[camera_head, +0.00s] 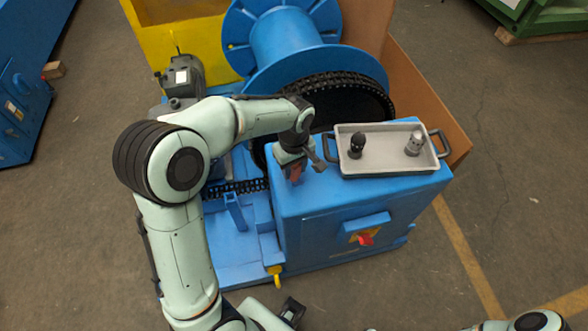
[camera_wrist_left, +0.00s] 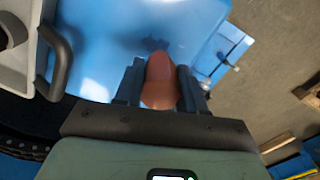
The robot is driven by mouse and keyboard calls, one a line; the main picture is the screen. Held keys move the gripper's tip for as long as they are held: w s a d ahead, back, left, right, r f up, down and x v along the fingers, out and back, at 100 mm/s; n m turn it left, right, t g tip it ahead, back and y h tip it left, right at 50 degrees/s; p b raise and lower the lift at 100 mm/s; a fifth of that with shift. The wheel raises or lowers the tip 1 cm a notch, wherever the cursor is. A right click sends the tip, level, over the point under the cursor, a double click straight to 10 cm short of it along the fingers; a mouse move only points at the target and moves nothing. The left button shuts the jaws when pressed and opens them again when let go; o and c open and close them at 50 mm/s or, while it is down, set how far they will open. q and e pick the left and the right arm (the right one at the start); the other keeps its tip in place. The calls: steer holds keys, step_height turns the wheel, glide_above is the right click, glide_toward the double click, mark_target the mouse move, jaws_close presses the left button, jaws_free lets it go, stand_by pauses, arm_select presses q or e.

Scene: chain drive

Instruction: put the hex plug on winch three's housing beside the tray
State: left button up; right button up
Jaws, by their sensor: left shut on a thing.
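My left gripper (camera_head: 297,170) is shut on a reddish-brown plug, taken as the hex plug. The plug (camera_wrist_left: 160,82) shows between the two dark fingers in the left wrist view; in the head view it is a small red patch, mostly covered by the gripper. The gripper points down at the top of the blue housing (camera_head: 330,195), left of the tray. Whether the plug touches the housing top I cannot tell. The grey tray (camera_head: 385,168) lies on the housing, its dark handle (camera_wrist_left: 57,62) close left of the gripper in the wrist view. What seems my right gripper (camera_head: 291,311) is at the bottom edge, jaws unclear.
A black fitting (camera_head: 357,146) and a grey fitting (camera_head: 414,143) stand in the tray. Behind are a blue winch drum (camera_head: 285,38) and a dark chain wheel (camera_head: 345,98). A red switch (camera_head: 365,238) is on the housing front. The housing top in front of the tray is bare.

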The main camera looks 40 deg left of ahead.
arm_select(q)
steer(key=shift+f, duration=0.6)
arm_select(e)
steer(key=shift+f, duration=0.1)
arm_select(q)
steer(key=shift+f, duration=0.2)
steer(key=o, duration=1)
arm_select(e)
steer(key=shift+s+f, duration=0.1)
arm_select(q)
steer(key=shift+o, duration=0.2)
steer(key=shift+r, duration=0.15)
steer(key=shift+r, duration=0.35)
step_height(320, 180, up, 12)
steer(key=shift+d+f+p, duration=0.1)
steer(key=shift+f+p, duration=0.15)
steer(key=shift+p, duration=0.5)
arm_select(e)
steer(key=shift+w+r, duration=0.3)
steer(key=shift+r, duration=0.25)
steer(key=shift+w+r, duration=0.25)
steer(key=shift+r, duration=0.25)
